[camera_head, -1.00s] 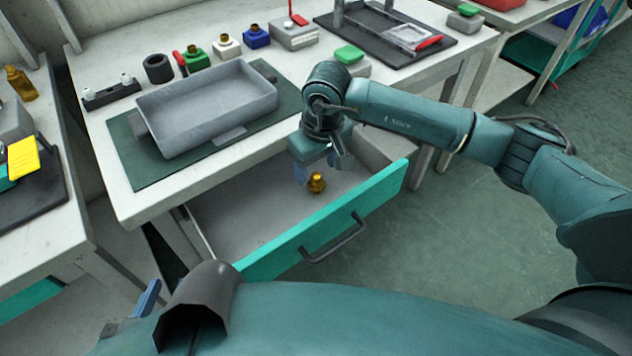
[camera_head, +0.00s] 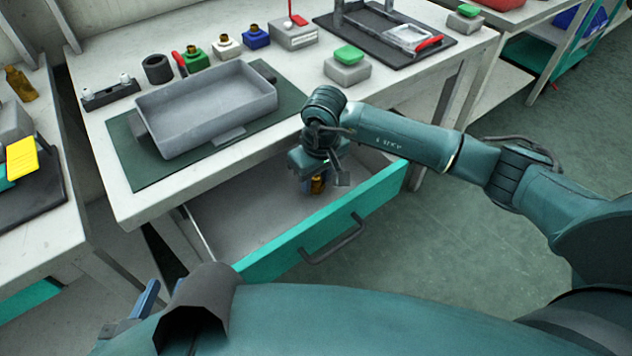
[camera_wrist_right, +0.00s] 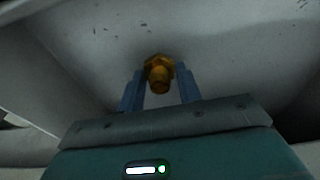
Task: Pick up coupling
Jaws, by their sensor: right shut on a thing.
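The brass coupling (camera_head: 317,186) is in the open drawer (camera_head: 330,227) under the table, partly hidden by my right gripper. My right gripper (camera_head: 316,189) points down into the drawer and is shut on the coupling. In the right wrist view the coupling (camera_wrist_right: 159,72) shows between the blue fingertips of the right gripper (camera_wrist_right: 160,82), with its hex part and neck visible. My left gripper (camera_head: 146,300) shows only in part at the lower left, as a blue finger beside a dark housing. Its opening cannot be made out.
The teal-fronted drawer has a dark handle (camera_head: 335,240) and raised walls around the gripper. A grey tray (camera_head: 207,105) on a green mat (camera_head: 150,172) stands on the table above. Another brass piece (camera_head: 21,84) stands on the left table.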

